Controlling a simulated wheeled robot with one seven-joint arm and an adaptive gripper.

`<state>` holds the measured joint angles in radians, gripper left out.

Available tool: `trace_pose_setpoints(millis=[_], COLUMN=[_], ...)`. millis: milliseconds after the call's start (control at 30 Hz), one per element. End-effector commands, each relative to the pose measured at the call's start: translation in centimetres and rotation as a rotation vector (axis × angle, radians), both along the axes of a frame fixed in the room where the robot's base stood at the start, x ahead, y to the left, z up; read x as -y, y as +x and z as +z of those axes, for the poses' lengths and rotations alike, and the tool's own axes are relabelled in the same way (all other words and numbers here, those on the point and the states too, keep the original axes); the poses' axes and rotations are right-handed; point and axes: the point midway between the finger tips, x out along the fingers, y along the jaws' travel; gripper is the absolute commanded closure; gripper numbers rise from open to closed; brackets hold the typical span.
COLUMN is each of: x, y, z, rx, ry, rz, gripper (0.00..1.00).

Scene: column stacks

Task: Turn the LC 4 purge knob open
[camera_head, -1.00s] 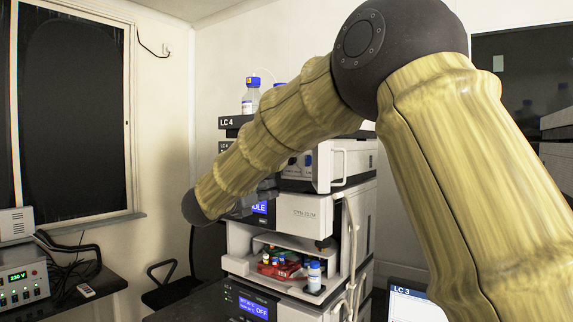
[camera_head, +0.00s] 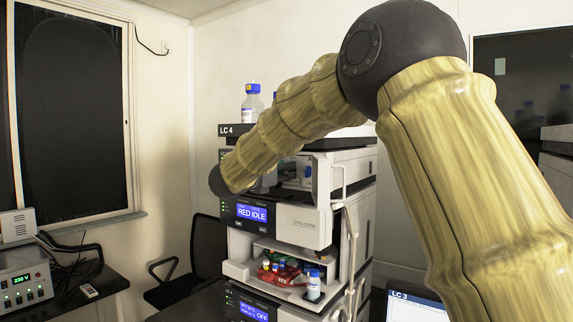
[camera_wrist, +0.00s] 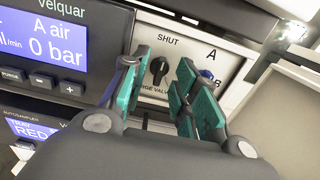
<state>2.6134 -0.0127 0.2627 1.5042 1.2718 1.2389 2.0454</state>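The purge knob (camera_wrist: 159,71) is a small black knob on a white panel in the wrist view. "SHUT" is printed above it and a partly covered "PURGE VALVE" label below. Its pointer stands near upright, leaning slightly right. My gripper (camera_wrist: 162,63) is open, with teal finger pads to the left and right of the knob in the picture. I cannot tell whether the pads reach around it. The LC 4 stack (camera_head: 290,212) stands mid-picture in the head view. My arm hides the knob and gripper there.
A blue-capped part (camera_wrist: 207,76) under the letter A is close to the right finger. A display (camera_wrist: 45,40) reading 0 bar is at left. An opened door (camera_wrist: 285,105) is at right. Bottles (camera_head: 253,103) stand on the stack, and vials in a red tray (camera_head: 285,276) sit lower.

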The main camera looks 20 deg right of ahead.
Motion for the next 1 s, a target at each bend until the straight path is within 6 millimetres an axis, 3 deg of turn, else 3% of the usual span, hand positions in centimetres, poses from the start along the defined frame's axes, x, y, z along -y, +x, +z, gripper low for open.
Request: trace_pose_setpoints(millis=[500, 667, 1000], x=[1.12, 1.11, 1.09], y=[0.89, 0.88, 0.88], z=[-0.07, -0.06, -0.16], rx=[-0.001, -0.001, -0.006], ry=[-0.001, -0.001, -0.004], rz=[0.001, 0.001, 0.001], gripper=[0.71, 1.00, 1.00])
